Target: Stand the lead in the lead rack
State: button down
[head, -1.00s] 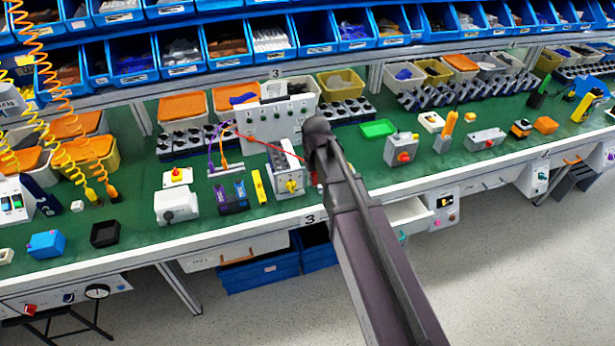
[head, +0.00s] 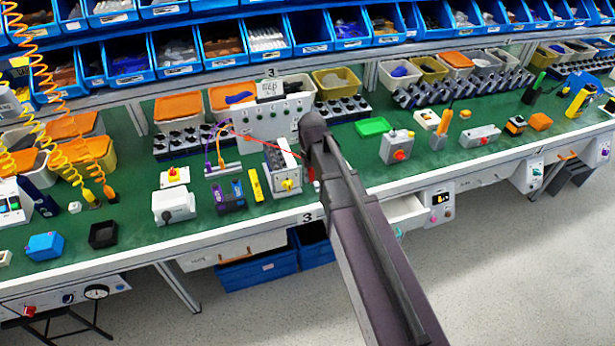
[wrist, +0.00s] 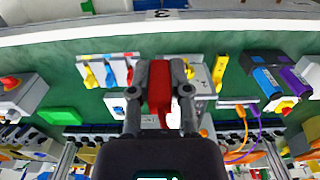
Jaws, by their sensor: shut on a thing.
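My gripper (wrist: 159,68) is shut on the red lead's plug (wrist: 160,92), which lies between its two fingers in the wrist view. In the head view the arm hides most of the gripper; a bit of the red plug (head: 311,174) shows beside it. The red lead's thin cable (head: 262,139) runs left toward the panel box. The lead rack (head: 223,171) is a low pale bar to the left, with a purple and an orange lead at it. The rack also shows to the right of my gripper in the wrist view (wrist: 238,103).
A grey box with a yellow knob (head: 278,168) stands between my gripper and the rack. The tall panel box (head: 270,118) is behind. A yellow block (head: 255,185) and a dark blue holder (head: 230,198) stand in front of the rack. A green tray (head: 372,127) lies right.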

jog(key=shift+r+p, duration=0.85)
jog(key=shift+r, duration=0.1)
jog(key=shift+w, duration=0.1)
